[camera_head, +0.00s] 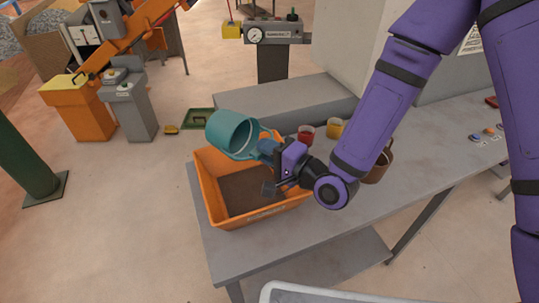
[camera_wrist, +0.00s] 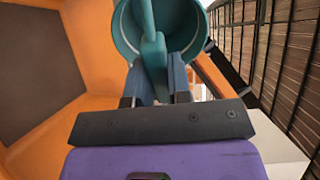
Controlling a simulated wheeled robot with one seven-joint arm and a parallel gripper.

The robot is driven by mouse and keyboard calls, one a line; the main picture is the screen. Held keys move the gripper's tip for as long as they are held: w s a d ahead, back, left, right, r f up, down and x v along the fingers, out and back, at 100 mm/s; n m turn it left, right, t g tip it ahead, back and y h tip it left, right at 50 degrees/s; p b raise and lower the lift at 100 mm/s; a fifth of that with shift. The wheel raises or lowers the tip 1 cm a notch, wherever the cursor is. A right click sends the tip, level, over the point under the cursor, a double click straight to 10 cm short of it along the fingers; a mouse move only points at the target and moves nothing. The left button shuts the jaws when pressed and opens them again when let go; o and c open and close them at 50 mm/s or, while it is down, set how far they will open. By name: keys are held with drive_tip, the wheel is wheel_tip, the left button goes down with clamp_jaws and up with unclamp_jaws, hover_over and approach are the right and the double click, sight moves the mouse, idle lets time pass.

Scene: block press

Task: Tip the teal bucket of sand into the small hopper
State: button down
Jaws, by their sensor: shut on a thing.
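The teal bucket (camera_head: 226,132) is in the air over the back edge of the orange hopper (camera_head: 211,197), lying tilted on its side. My gripper (camera_head: 268,150) is shut on the bucket's handle, to the right of the bucket. In the wrist view the bucket (camera_wrist: 125,25) shows as a round rim with a dark inside, its handle (camera_wrist: 154,50) running down between the jaws (camera_wrist: 163,88). No sand is seen in or falling from it. The hopper has a flat brown area inside; I cannot tell whether it is sand or floor. The hopper also shows in the wrist view (camera_wrist: 100,60).
The hopper stands at the left end of a grey table (camera_head: 260,255). A red cup (camera_head: 306,135), a yellow cup (camera_head: 334,128) and a brown pot (camera_head: 377,168) stand behind my arm. Buttons (camera_head: 488,132) lie at the right. A gauge stand (camera_head: 272,62) is behind.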

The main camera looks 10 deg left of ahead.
sight(234, 117)
drive_tip(key=shift+w+a+r+g+h, duration=0.55)
drive_tip(key=shift+a+r+g+h, duration=0.3)
drive_tip(key=shift+r+h, duration=0.65)
drive_tip(key=shift+w+a+r+g+h, duration=0.55)
drive_tip(key=shift+a+r+h, duration=0.55)
drive_tip(key=shift+r+h, duration=0.4)
drive_tip(key=shift+w+a+r+g+h, duration=0.5)
drive_tip(key=shift+a+r+g+h, duration=0.4)
drive_tip(key=shift+r+h, duration=0.55)
drive_tip(key=a+h, duration=0.1)
drive_tip(key=w+a+r+g+h, duration=0.1)
drive_tip(key=h, duration=0.1)
drive_tip(key=shift+w+a+g, duration=0.1)
drive_tip(key=shift+a+g, duration=0.15)
drive_tip(key=shift+g, duration=0.05)
drive_tip(key=shift+w+a+r+g+h, duration=0.35)
drive_tip(key=shift+a+g+h, duration=0.15)
drive_tip(key=shift+h, duration=0.35)
drive_tip(key=shift+w+a+r+g+h, duration=0.2)
drive_tip(key=shift+w+a+g+h, duration=0.15)
drive_tip(key=shift+a+h, duration=0.35)
drive_tip(key=shift+d, duration=0.1)
drive_tip(key=shift+h, duration=0.3)
drive_tip(key=shift+s, duration=0.15)
